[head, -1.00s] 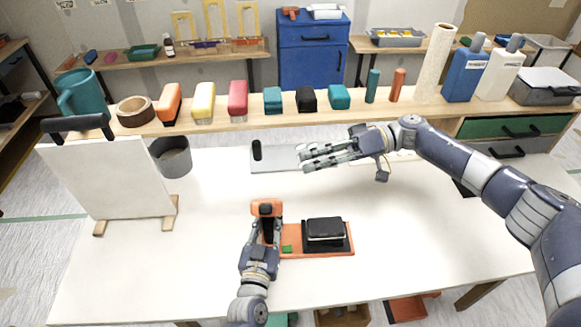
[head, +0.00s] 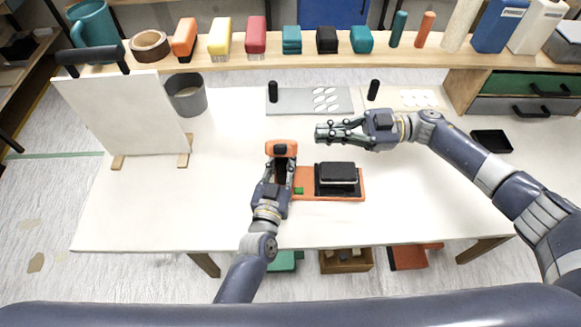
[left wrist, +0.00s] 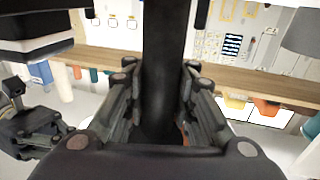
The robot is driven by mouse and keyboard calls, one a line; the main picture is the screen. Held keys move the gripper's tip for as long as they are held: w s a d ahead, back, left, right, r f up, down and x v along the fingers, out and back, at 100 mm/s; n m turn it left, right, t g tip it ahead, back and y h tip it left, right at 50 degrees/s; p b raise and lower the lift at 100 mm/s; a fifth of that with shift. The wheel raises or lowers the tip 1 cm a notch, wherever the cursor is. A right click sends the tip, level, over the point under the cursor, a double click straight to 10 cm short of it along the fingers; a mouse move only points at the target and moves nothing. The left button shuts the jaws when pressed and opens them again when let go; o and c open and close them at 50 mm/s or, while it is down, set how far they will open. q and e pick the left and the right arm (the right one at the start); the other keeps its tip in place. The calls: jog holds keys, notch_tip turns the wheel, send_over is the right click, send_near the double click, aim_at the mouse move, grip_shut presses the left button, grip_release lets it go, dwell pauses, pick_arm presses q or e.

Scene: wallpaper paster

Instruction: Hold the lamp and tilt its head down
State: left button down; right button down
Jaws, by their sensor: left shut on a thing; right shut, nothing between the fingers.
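The lamp appears to be the device with an orange base plate (head: 307,195), a black upright post and an orange top piece (head: 282,148). A black block (head: 336,178) and a small green button (head: 298,190) are on the plate. My left gripper (head: 279,174) is shut on the black post, which also runs between its fingers in the left wrist view (left wrist: 164,75). The post's grasped part is mostly hidden in the head view. My right gripper (head: 330,132) is shut and empty above the table, right of the orange top and behind the black block, apart from both.
A white board (head: 115,115) stands on the table's left, beside a grey pot (head: 185,96). A grey plate with white pieces (head: 308,104) lies behind. A raised shelf (head: 235,56) holds several brushes and bottles. The white tabletop (head: 165,215) is clear at front left.

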aim_at(281, 149)
jog(key=s+d+f+n+t+y, duration=0.1)
jog(key=s+f+n+t, duration=0.25)
jog(key=n, duration=0.65)
jog(key=s+f+n+t, duration=0.25)
jog(key=s+n, duration=0.25)
jog(key=n, duration=0.6)
jog(key=x, duration=0.9)
jog(key=shift+a+f, duration=0.15)
jog(key=shift+a, duration=0.2)
jog(key=shift+w, duration=0.1)
jog(key=shift+w+r, duration=0.35)
jog(key=shift+r, duration=0.2)
jog(key=shift+d, duration=0.1)
